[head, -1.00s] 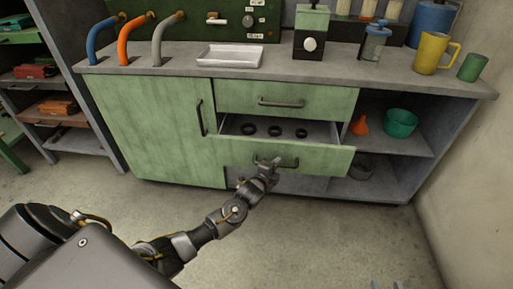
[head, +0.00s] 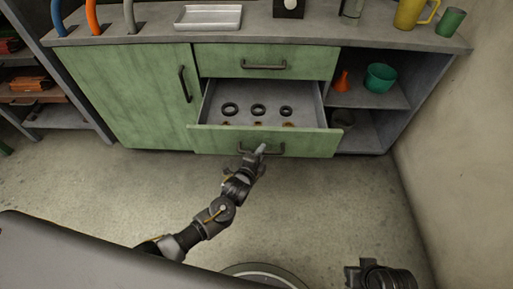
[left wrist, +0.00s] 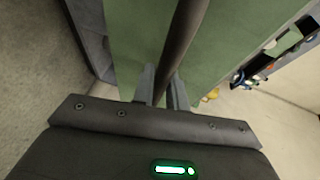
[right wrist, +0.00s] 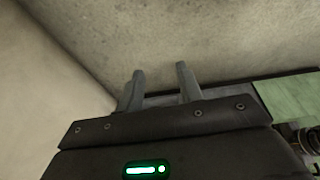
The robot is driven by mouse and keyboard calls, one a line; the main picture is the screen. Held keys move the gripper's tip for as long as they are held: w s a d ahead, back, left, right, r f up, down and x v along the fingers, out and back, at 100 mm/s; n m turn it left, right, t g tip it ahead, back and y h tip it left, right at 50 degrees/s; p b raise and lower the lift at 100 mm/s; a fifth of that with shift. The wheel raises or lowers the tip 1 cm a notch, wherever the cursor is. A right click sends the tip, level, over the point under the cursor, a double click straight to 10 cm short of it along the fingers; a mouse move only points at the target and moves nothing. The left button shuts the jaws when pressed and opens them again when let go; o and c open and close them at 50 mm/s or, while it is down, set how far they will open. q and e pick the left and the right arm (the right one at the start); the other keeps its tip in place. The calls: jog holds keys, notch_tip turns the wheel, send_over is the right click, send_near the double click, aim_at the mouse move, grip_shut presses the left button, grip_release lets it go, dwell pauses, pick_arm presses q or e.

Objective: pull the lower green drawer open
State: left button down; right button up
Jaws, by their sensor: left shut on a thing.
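The lower green drawer (head: 215,140) stands well out of the cabinet in the head view. Several dark rings, among them one (head: 258,110), show inside it. Its dark bar handle (head: 275,149) is on the front. My left gripper (head: 256,155) is at this handle. In the left wrist view the handle bar (left wrist: 182,40) passes between the fingers of my left gripper (left wrist: 164,88), which is shut on it. My right gripper (right wrist: 160,85) is open and empty in the right wrist view, away from the drawer. In the head view part of my right arm shows at the lower right.
The upper green drawer (head: 220,62) is shut above. A green door (head: 130,95) is shut at the left. Open shelves at the right hold an orange funnel (head: 342,80) and a green bowl (head: 380,77). The floor (head: 330,215) in front is clear.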

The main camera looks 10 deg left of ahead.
pick_arm(q)
jog(key=shift+a, duration=0.1)
jog(key=c, duration=1.4)
grip_release()
